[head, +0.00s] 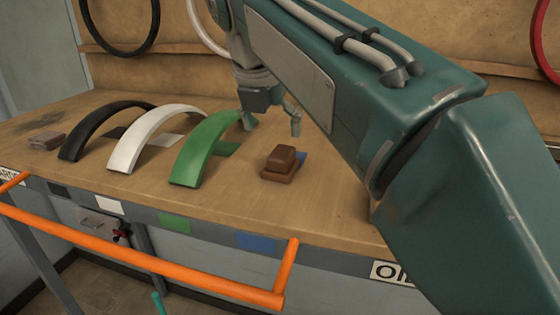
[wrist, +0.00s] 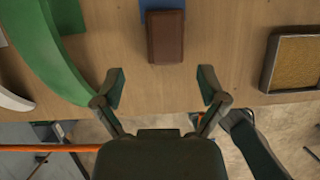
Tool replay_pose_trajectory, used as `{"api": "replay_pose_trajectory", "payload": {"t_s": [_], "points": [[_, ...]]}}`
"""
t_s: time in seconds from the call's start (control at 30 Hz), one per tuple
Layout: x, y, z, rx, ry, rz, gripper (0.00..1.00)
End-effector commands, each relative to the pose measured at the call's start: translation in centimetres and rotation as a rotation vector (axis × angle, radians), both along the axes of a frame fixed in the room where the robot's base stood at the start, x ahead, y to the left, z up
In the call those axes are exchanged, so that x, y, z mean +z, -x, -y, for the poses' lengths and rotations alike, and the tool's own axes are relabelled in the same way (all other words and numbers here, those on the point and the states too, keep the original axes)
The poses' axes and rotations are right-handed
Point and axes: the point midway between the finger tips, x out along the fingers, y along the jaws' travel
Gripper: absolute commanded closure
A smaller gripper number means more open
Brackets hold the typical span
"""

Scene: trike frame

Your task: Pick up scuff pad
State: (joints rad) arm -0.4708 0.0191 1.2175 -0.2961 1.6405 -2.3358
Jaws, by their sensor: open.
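The scuff pad looks to be the reddish-brown block (head: 281,160) on the wooden bench in the head view, right of the green arch. It has a smaller raised upper part on a wider base. It also shows in the wrist view (wrist: 165,40), at the top middle, over a blue patch. My gripper (wrist: 162,87) is open and empty. In the wrist view its two fingers are apart, with the block beyond their tips and roughly between them. In the head view my gripper (head: 271,121) is behind and above the block, apart from it.
Green (head: 205,150), white (head: 145,135) and black (head: 95,128) arches stand left of the block. A grey-brown block (head: 47,140) lies at the far left. An orange rail (head: 140,257) runs along the bench front. A dark-framed tan tray (wrist: 297,62) shows right in the wrist view.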

Motion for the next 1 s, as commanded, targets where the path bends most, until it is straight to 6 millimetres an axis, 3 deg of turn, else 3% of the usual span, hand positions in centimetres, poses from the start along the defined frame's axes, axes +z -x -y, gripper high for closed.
{"api": "replay_pose_trajectory", "payload": {"t_s": [0.5, 0.77, 0.8, 1.0], "points": [[-5.5, -2.1, 1.3, -0.001, 0.001, 0.000, 0.09], [-5.9, -2.3, 1.4, -0.001, 0.000, 0.001, 0.09], [-5.9, -2.3, 1.4, -0.001, 0.000, 0.001, 0.13], [-5.9, -2.3, 1.4, -0.001, 0.000, 0.001, 0.97]]}}
